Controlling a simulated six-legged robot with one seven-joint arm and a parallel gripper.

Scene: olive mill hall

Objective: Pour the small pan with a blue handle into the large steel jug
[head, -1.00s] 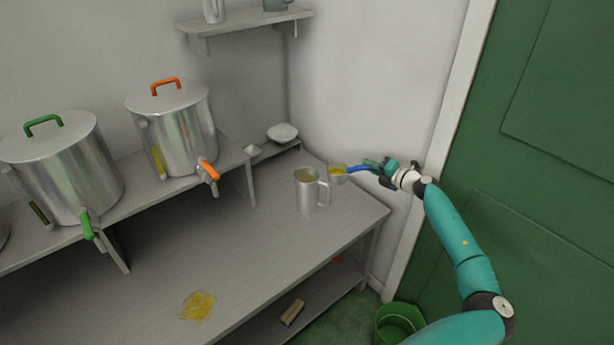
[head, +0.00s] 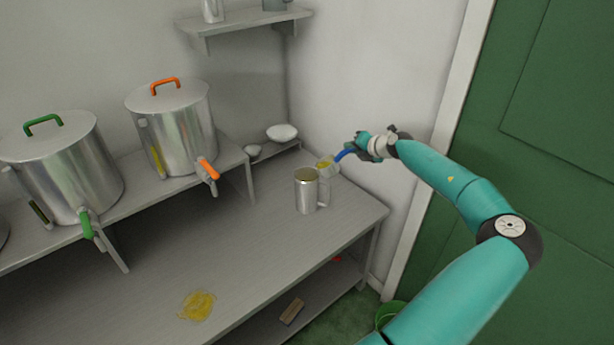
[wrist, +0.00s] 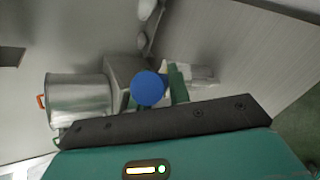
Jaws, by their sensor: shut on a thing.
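The small pan (head: 326,163) holds yellow liquid and has a blue handle (head: 344,154). My gripper (head: 362,148) is shut on that handle and holds the pan in the air, its near side by the upper right of the large steel jug (head: 306,192). The jug stands upright on the bench with its handle to the right; the pan overlaps the view just behind this handle. I cannot tell whether they touch. In the wrist view the blue handle's round end (wrist: 148,88) sits between the green fingers and hides much of the pan.
A yellow spill (head: 197,306) lies on the bench (head: 250,250). White bowls (head: 282,132) sit at the back corner. A green bucket (head: 388,313) is on the floor, and a green door is at right.

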